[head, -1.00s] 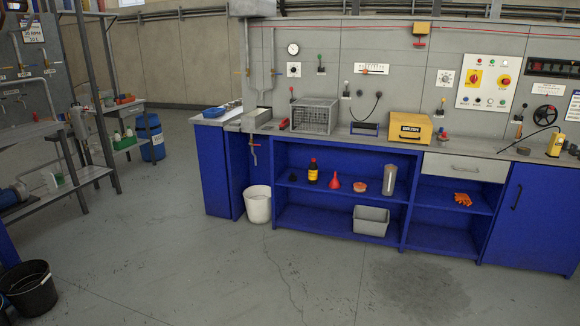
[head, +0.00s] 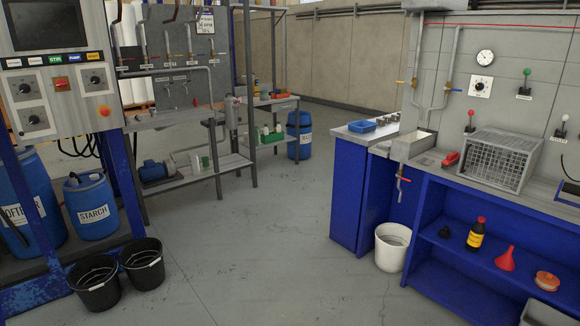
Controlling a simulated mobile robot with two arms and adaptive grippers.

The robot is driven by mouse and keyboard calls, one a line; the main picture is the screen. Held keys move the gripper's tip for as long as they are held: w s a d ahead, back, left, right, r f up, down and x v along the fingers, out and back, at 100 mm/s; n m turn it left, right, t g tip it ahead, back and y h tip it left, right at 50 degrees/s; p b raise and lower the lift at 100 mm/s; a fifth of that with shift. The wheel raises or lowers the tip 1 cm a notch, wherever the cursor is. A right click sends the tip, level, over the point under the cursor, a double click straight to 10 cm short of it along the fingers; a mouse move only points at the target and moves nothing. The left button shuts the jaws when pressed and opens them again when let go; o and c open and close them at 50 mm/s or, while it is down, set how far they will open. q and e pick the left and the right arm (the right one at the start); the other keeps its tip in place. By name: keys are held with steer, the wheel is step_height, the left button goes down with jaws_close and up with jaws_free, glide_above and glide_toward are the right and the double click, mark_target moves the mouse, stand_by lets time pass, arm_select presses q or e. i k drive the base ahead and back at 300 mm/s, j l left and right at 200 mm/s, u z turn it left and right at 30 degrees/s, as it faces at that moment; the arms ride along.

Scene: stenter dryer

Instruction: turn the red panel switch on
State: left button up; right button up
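A control panel (head: 82,120) stands at the left edge of the head view, above the drums. A small red square switch (head: 62,84) sits on it, among several round dials on white plates. A round red knob or button (head: 104,110) is at the panel's lower right. The switch's setting is too small to tell. A row of small coloured labels (head: 55,58) runs above the dials, below a dark screen (head: 42,22). Neither of my grippers is in view.
Blue drums, one marked STARCH (head: 92,210), stand below the panel, with black buckets (head: 142,262) in front. A blue workbench (head: 352,195) with a white bucket (head: 392,247) beside it is on the right. The middle floor is clear.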

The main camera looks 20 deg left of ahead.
mark_target(60, 85)
steer(key=i+j+u, duration=0.2)
steer(key=u, duration=0.2)
steer(key=i+u, duration=0.4)
steer(key=i+j+u, duration=0.1)
steer(key=u, duration=0.3)
steer(key=i+l+u, duration=0.1)
steer(key=i+u, duration=0.3)
steer(key=i+j+u, duration=0.25)
steer(key=i, duration=0.2)
